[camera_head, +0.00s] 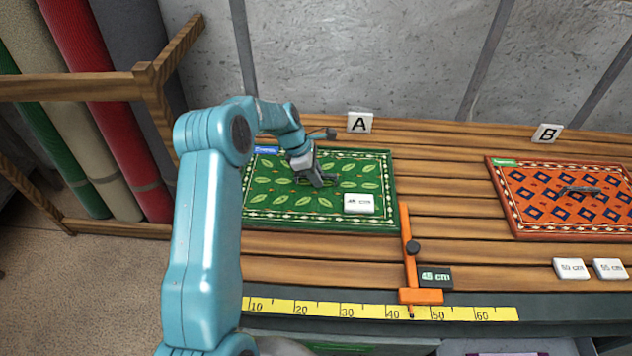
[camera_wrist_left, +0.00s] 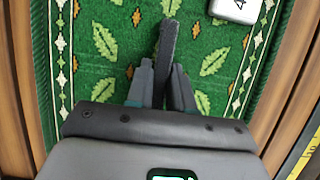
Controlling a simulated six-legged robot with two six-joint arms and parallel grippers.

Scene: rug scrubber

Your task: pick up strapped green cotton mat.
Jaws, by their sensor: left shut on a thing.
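The green mat (camera_head: 270,206) with a leaf pattern lies flat on the wooden slatted table, below the sign A. A dark strap (camera_wrist_left: 166,48) stands up from its middle. My left gripper (camera_head: 316,180) is over the middle of the mat, with its jaws shut on the strap. In the left wrist view the two fingers (camera_wrist_left: 160,84) close around the strap, and the green mat (camera_wrist_left: 107,20) fills the space behind them. A white label (camera_head: 359,203) lies on the mat's front right part. My right gripper is in neither view.
An orange patterned mat (camera_head: 570,205) with its own dark strap lies at the right below sign B (camera_head: 547,133). An orange measuring slide (camera_head: 410,250) stands near the green mat's right side, above a yellow ruler (camera_head: 350,310). Rolled rugs (camera_head: 110,110) stand in a wooden rack at the left.

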